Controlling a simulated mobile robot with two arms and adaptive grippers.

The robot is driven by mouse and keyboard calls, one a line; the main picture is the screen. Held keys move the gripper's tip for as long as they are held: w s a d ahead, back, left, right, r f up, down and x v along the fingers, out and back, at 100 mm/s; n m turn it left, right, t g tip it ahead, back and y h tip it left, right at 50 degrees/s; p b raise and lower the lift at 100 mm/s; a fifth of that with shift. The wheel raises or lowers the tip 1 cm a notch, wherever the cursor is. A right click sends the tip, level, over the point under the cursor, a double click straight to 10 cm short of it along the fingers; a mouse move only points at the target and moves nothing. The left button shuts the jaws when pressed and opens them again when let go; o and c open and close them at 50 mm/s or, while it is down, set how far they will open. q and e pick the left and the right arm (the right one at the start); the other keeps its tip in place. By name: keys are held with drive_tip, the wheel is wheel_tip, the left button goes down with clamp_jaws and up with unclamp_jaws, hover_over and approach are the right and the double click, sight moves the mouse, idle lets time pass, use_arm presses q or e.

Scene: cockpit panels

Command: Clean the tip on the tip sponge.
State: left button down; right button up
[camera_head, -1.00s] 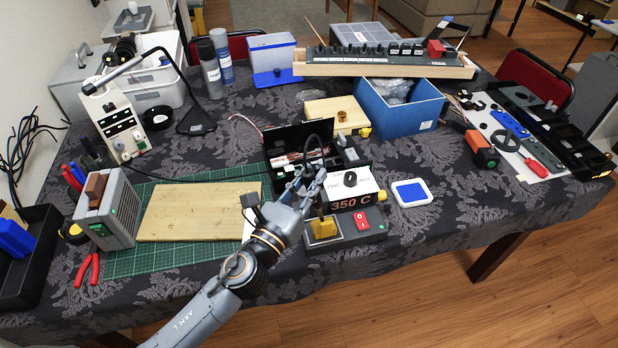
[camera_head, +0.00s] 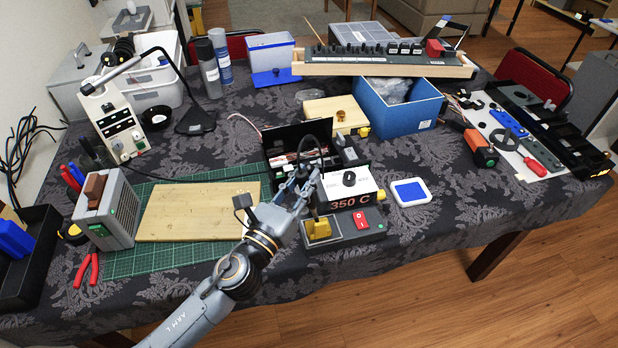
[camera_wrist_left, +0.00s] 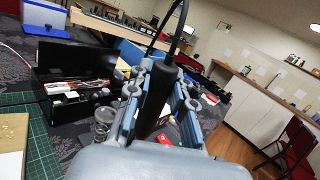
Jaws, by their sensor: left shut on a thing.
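My left gripper (camera_head: 306,188) is shut on a black soldering iron handle (camera_wrist_left: 155,98), held roughly upright between the blue finger pads in the left wrist view. A dark cable rises from the handle's top. The yellow tip sponge (camera_head: 319,229) sits in a dark tray at the front of the soldering station (camera_head: 346,231), which has a red switch and a 350 C label. The gripper is just behind and above the sponge in the head view. The iron's tip is hard to make out, so I cannot tell whether it touches the sponge. My right gripper is not in view.
An open black case (camera_head: 300,145) with small parts stands behind the gripper. A wooden board (camera_head: 195,212) lies on a green mat (camera_head: 150,261) to the left. A blue-and-white pad (camera_head: 410,191) lies right of the station. The cloth in front of the station is mostly clear.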

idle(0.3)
use_arm(q)
drive_tip(key=shift+w+d+f, duration=0.1)
drive_tip(key=shift+d, duration=0.4)
drive_tip(key=shift+a+r+p, duration=0.1)
drive_tip(key=shift+r+p, duration=0.8)
drive_tip(key=shift+p, duration=0.1)
drive_tip(key=shift+f, duration=0.1)
drive_tip(key=shift+f+b, duration=0.7)
drive_tip(key=shift+b, duration=0.1)
drive_tip(key=shift+d, duration=0.2)
